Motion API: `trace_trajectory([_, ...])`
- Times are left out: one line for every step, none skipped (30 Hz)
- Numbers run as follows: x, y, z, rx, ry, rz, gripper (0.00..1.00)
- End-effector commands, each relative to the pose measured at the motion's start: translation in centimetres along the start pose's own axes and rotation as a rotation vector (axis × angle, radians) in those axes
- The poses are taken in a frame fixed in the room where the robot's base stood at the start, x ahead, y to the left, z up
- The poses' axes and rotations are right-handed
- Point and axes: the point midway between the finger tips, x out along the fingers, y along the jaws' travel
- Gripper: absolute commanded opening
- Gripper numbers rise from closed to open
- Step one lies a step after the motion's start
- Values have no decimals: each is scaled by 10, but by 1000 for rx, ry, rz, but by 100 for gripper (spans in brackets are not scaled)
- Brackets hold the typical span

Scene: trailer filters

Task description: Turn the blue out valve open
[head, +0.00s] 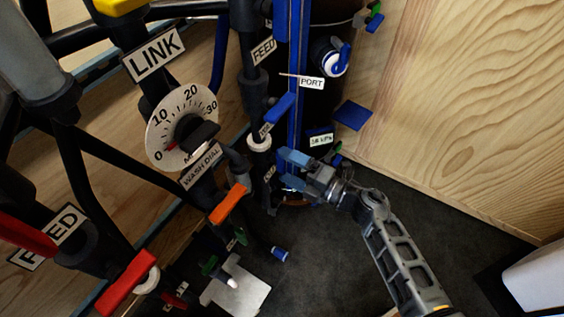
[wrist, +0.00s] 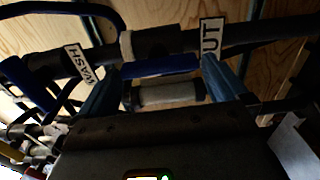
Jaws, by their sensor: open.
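My gripper (head: 288,168) is open beside the blue-striped column, its two blue-grey fingers pointing left toward the dark pipework. In the wrist view the blue valve handle (wrist: 160,66) lies across the gap between the fingers (wrist: 158,78), in front of a dark pipe. A label whose visible letters read "UT" (wrist: 212,38) is just right of this handle. Whether the fingers touch the handle cannot be told. In the head view this handle is not clearly seen near the fingers.
Another blue handle (head: 278,107) is above the gripper. An orange handle (head: 229,204) is to its lower left, near the dial gauge (head: 182,127). A "WASH" label (wrist: 77,62) is at left in the wrist view. The dark floor (head: 340,270) is open below my arm.

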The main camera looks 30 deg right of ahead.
Motion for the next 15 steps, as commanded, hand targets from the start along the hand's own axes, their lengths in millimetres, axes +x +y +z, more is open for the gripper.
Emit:
trace_trajectory([-10,0,0,1,-1,-2,100])
trace_trajectory([-15,0,0,1,-1,-2,100])
trace_trajectory([-22,0,0,0,-1,-2,100])
trace_trajectory([-26,0,-1,0,0,-2,100])
trace_trajectory([-31,0,-1,0,0,-2,100])
trace_trajectory([-36,0,-1,-1,0,-1,100])
trace_trajectory([-39,0,-1,-1,1,-1,100])
trace_trajectory([-43,0,-1,-1,2,-1,100])
trace_trajectory([-46,0,-1,0,2,-1,100])
trace_trajectory([-49,0,-1,0,1,-1,100])
trace_trajectory([-50,0,-1,-1,1,-1,100])
trace_trajectory([-52,0,-1,-1,1,-1,100])
trace_trajectory([-52,0,-1,-1,1,0,100])
trace_trajectory([-53,0,-1,-1,2,0,100])
trace_trajectory([-53,0,-1,-1,2,0,100])
